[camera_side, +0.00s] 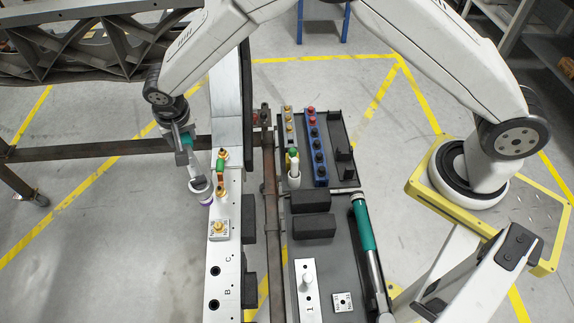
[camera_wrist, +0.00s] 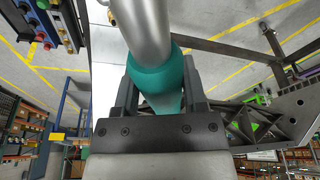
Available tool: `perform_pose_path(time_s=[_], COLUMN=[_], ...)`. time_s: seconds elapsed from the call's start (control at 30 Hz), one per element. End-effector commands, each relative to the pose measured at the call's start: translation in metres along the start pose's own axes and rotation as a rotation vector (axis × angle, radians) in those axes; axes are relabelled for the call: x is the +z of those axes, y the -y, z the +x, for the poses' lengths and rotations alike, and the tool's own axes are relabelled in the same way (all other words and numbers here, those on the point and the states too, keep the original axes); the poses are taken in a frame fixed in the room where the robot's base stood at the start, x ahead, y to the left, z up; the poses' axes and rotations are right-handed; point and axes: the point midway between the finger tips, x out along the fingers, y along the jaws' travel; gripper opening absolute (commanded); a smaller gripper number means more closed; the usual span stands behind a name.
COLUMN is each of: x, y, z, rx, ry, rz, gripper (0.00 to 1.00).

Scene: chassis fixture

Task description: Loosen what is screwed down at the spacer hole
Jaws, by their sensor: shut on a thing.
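My gripper (camera_side: 181,132) is left of the pale chassis beam (camera_side: 224,255). In the wrist view, its two dark fingers (camera_wrist: 160,88) are shut on the teal grip of a silver tool (camera_wrist: 142,28). In the side view the tool (camera_side: 197,182) hangs tilted, its round end with a purple band beside the beam's left edge. A brass bolt (camera_side: 219,226) stands on a small labelled plate on the beam, below and right of the tool end. The plate's print is too small to read. A fitting with orange ends and a green middle (camera_side: 220,163) sits farther up the beam.
Holes C (camera_side: 214,271) and B (camera_side: 213,304) lie lower on the beam. A dark tray (camera_side: 340,207) at right holds black blocks (camera_side: 313,226), a blue rack (camera_side: 319,160), a teal-handled tool (camera_side: 363,230) and a white plate marked 1 (camera_side: 306,300). A rusty rail (camera_side: 269,190) runs between.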

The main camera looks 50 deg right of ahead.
Motion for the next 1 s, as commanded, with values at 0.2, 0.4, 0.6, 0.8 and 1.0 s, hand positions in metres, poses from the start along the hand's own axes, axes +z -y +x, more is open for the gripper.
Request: perform_pose_path(time_s=[0.2, 0.4, 0.6, 0.8, 1.0], x=[0.006, 0.008, 0.008, 0.008, 0.010], y=[-0.001, -0.001, -0.001, -0.001, -0.001], z=[0.026, 0.036, 0.037, 0.039, 0.046], rx=[0.001, -0.001, -0.001, -0.001, 0.000], ry=[0.000, -0.001, -0.001, -0.001, -0.001], rz=[0.000, 0.002, 0.002, 0.002, 0.001], gripper=[0.00, 0.00, 0.00, 0.00, 0.00])
